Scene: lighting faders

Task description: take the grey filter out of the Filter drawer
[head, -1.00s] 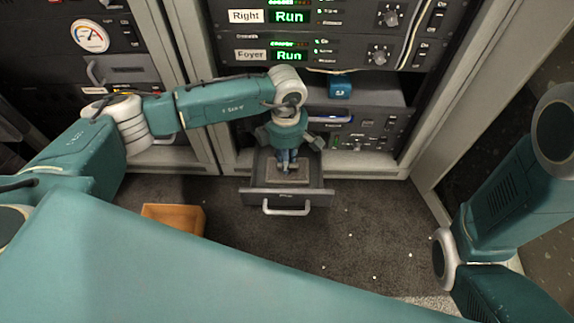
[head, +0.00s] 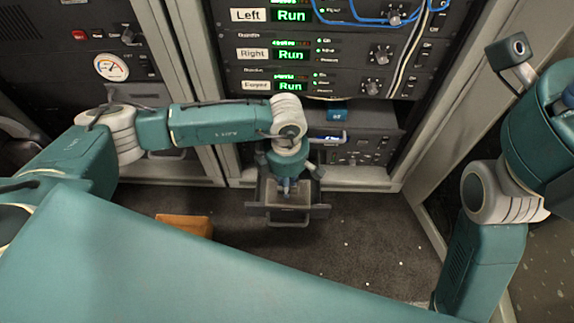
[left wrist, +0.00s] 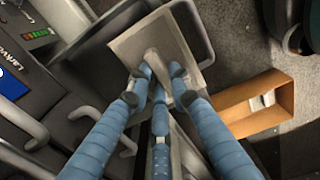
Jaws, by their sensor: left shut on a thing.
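The grey filter (left wrist: 172,38) is a flat square plate with a raised grip in its middle, seen close in the left wrist view. My left gripper (left wrist: 158,82) has its blue fingers shut around that grip. In the head view my left gripper (head: 287,187) points down over the open Filter drawer (head: 289,221), which is pulled out at the base of the rack. The filter there is small and partly hidden by the fingers. I cannot tell its exact height over the drawer. My right arm shows at the right, but its fingers are not in view.
An orange open box (head: 185,225) stands on the floor left of the drawer; the left wrist view shows it too (left wrist: 262,122), with a small pale thing inside. The rack (head: 300,70) rises behind the drawer. The carpet right of the drawer is clear apart from small white specks.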

